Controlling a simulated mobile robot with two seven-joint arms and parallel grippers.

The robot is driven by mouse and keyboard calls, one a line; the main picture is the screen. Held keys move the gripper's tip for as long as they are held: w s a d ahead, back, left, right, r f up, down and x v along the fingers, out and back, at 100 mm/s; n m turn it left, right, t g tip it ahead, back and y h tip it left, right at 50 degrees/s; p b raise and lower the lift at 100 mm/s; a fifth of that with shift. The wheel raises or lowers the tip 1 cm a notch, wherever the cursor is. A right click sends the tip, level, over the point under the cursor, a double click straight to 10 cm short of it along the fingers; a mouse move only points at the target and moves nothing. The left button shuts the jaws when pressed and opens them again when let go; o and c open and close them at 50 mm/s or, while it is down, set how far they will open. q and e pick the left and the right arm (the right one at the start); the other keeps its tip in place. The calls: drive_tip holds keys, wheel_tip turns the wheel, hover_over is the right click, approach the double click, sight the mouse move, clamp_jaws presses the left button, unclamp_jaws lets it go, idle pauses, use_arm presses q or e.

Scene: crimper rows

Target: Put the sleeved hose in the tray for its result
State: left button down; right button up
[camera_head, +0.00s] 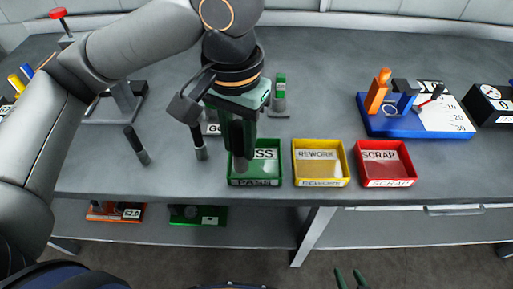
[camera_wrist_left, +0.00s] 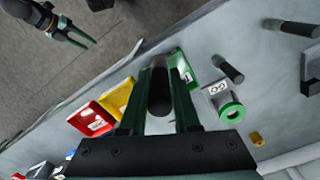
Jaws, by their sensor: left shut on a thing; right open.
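My left gripper (camera_head: 238,148) is shut on a dark hose with a grey lower end (camera_head: 241,165). The hose hangs over the green PASS tray (camera_head: 271,180); I cannot tell whether it touches the tray floor. In the left wrist view the hose (camera_wrist_left: 160,92) sits between the two fingers, with the green tray (camera_wrist_left: 188,68) behind. The yellow REWORK tray (camera_head: 320,184) and red SCRAP tray (camera_head: 388,183) stand to the right. My right gripper (camera_head: 349,279) is open and empty in front of the table; it also shows in the left wrist view (camera_wrist_left: 92,42).
Two more dark hoses (camera_head: 137,146) (camera_head: 200,148) stand left of the trays. A post with a green top (camera_head: 279,95) stands behind. A blue board with tools (camera_head: 400,128) and a black gauge box (camera_head: 490,104) are at the right. The table in front of the board is clear.

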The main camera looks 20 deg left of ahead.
use_arm(q)
drive_tip(key=w+f, duration=0.2)
drive_tip(key=f, duration=0.1)
drive_tip(key=w+f+b, duration=0.1)
drive_tip(key=w+f, duration=0.2)
drive_tip(key=w+f+b, duration=0.1)
drive_tip(key=w+f, duration=0.2)
drive_tip(key=f, duration=0.1)
drive_tip(key=shift+w, duration=0.25)
drive_tip(key=shift+f, duration=0.4)
drive_tip(key=c, duration=1)
unclamp_jaws()
drive_tip(key=o, duration=0.4)
drive_tip(key=shift+c, duration=0.2)
wheel_tip(320, 180, up, 12)
drive_tip(key=p, duration=0.2)
